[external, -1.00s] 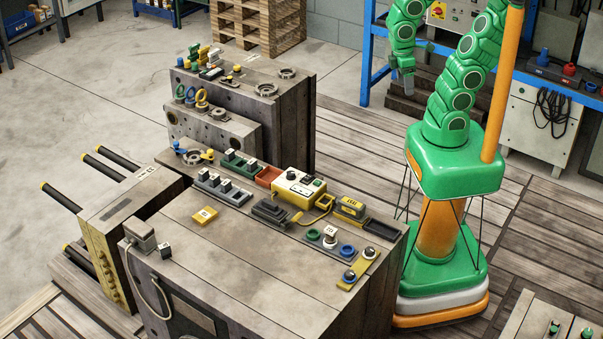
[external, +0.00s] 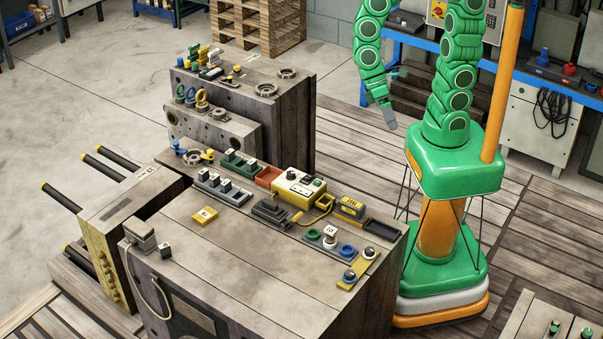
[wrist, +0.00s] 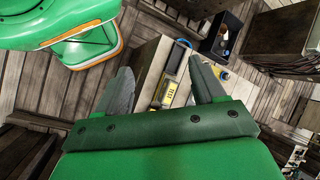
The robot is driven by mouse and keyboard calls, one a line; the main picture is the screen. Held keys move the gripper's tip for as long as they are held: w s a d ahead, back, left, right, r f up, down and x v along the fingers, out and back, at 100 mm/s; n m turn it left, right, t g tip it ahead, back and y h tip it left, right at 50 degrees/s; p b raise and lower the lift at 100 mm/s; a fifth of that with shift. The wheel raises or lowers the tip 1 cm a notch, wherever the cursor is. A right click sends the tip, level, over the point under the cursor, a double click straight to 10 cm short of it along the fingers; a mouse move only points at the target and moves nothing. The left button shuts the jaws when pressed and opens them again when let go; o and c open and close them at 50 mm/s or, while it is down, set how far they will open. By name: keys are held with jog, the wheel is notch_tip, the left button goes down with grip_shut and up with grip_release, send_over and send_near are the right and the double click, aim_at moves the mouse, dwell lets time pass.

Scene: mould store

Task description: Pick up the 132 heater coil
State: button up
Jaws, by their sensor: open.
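No number 132 is clearly legible in either view, so I cannot say for sure which piece is the 132 heater coil. A small white piece with a dark mark (external: 330,234) stands on the near block's top, between a green ring (external: 312,234) and a blue ring (external: 347,251). Coloured rings (external: 202,97) also lean at the far block. My gripper (external: 390,120) hangs in the air behind and to the right of the near block, away from these pieces. In the wrist view my gripper (wrist: 162,73) has its fingers spread, with nothing between them.
A yellow box (external: 298,188) and a yellow tester (external: 350,207) stand on the near block (external: 250,260); the tester's label also shows in the wrist view (wrist: 169,92). Black-handled rods (external: 118,158) stick out at left. A blue-framed bench (external: 470,55) stands behind.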

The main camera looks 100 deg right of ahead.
jog(key=w+a+f+m+y, duration=0.3)
jog(key=w+a+y, duration=0.1)
jog(key=w+a, duration=0.25)
jog(key=m+t+y, duration=0.4)
jog(key=m, duration=0.9)
send_near(331, 233)
jog(key=f, duration=0.2)
jog(key=shift+s+a+f, duration=0.2)
jog(key=shift+a+f, duration=0.05)
jog(key=shift+f, duration=0.05)
jog(key=shift+x, duration=3.9)
jog(key=shift+w+r, duration=0.1)
jog(key=shift+w, duration=0.05)
jog(key=c, duration=1)
jog(key=shift+r, duration=0.1)
